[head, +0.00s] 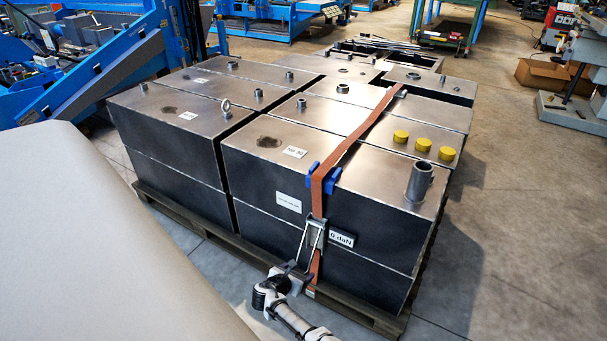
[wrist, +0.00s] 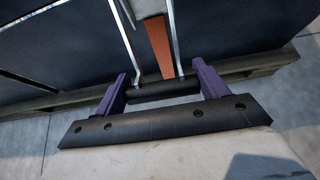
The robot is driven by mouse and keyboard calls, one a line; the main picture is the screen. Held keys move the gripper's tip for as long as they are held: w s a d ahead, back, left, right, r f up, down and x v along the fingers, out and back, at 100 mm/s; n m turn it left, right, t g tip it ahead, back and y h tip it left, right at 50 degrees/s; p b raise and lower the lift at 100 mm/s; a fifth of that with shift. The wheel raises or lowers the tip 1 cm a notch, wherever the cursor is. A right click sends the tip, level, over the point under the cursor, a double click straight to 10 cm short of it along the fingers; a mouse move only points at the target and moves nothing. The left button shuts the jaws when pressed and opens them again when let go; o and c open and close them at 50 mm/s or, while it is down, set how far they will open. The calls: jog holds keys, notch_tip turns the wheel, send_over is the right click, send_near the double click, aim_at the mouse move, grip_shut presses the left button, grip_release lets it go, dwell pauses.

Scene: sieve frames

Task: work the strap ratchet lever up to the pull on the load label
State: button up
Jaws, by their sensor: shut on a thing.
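The orange strap (head: 350,147) runs over the metal blocks and down their front face, through a blue edge protector (head: 318,181). The silver ratchet lever (head: 314,234) is on the strap at the front face, its handle end hanging low. The load label (head: 341,240) beside it reads "0 daN". My gripper (head: 297,271) is at the lever's lower end. The strap (wrist: 159,46) shows between the rods.
The blocks stand on a wooden pallet (head: 190,222). A white paper label (head: 289,203) is left of the strap. A large beige surface (head: 90,240) fills the lower left of the head view. Open concrete floor (head: 510,220) lies to the right.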

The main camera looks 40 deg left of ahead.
jog(key=s+d+r+g+h+p, duration=0.1)
jog(key=s+r+g+p, duration=0.4)
jog(key=p, duration=0.9)
notch_tip(320, 180, up, 4)
jog(key=shift+r+g+h+p, duration=0.15)
jog(key=shift+g+h+p, duration=0.2)
jog(key=shift+g, duration=0.85)
jog(key=shift+s+d+r+g+h+p, duration=0.1)
jog(key=shift+s+r+g+h+p, duration=0.1)
jog(key=shift+r+g+p, duration=0.3)
jog(key=shift+s+d+r+g+h+p, duration=0.15)
jog(key=shift+r+g+p, duration=0.1)
jog(key=shift+r, duration=0.3)
jog(key=shift+w+a+r+p, duration=0.15)
jog(key=shift+r+p, duration=0.25)
jog(key=shift+r, duration=0.4)
jog(key=o, duration=1.4)
jog(key=v, duration=1.3)
jog(key=shift+r, duration=0.35)
